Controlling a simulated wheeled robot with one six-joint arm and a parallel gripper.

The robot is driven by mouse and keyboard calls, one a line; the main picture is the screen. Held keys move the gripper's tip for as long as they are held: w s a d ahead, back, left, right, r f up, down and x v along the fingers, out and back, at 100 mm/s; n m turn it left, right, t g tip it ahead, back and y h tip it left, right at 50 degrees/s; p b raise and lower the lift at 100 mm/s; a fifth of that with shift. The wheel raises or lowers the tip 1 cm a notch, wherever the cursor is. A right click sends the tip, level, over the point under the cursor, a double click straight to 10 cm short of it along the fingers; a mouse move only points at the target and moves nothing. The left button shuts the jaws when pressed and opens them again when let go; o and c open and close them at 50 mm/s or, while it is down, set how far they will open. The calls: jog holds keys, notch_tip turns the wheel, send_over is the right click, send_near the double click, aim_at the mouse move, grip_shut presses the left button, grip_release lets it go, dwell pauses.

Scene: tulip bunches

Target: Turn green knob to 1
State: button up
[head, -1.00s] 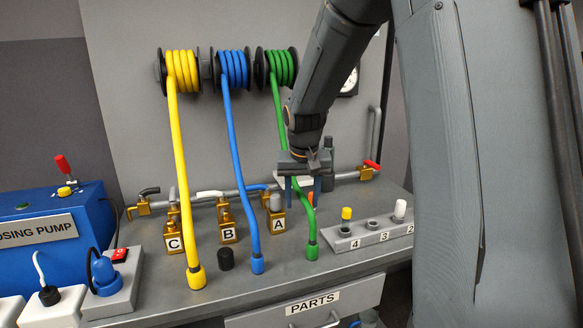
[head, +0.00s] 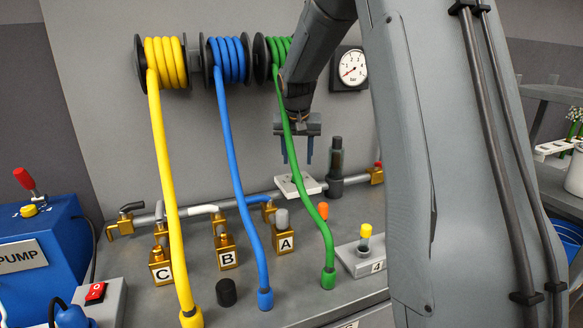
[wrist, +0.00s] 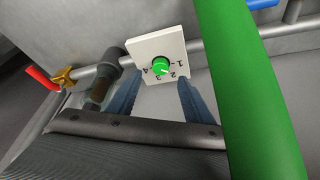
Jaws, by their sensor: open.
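The green knob (wrist: 160,66) sits on a white plate (wrist: 140,47) marked 1, 2, 3 and 4 in the wrist view. A small pale mark shows on the knob, but I cannot tell surely which number it points at. In the head view the white plate (head: 314,184) lies on the bench behind the green hose; its knob is not clear there. My gripper (head: 297,162) is open and empty above the plate. In the wrist view my gripper (wrist: 161,82) has one finger on each side of the knob in the picture, apart from it.
The green hose (head: 309,190) hangs close in front of my gripper and fills the right of the wrist view. A dark cylindrical fitting (head: 335,165) stands right of the plate. The pipe (head: 150,218) runs behind. An orange-topped part (head: 323,211) stands near the hose.

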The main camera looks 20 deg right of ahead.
aim_at(297, 176)
jog(key=p+x, duration=0.1)
jog(key=x, duration=0.6)
jog(key=shift+w+d+f+p, duration=0.1)
jog(key=shift+w+f+p, duration=0.2)
jog(key=shift+w+p, duration=0.05)
jog(key=c, duration=1.1)
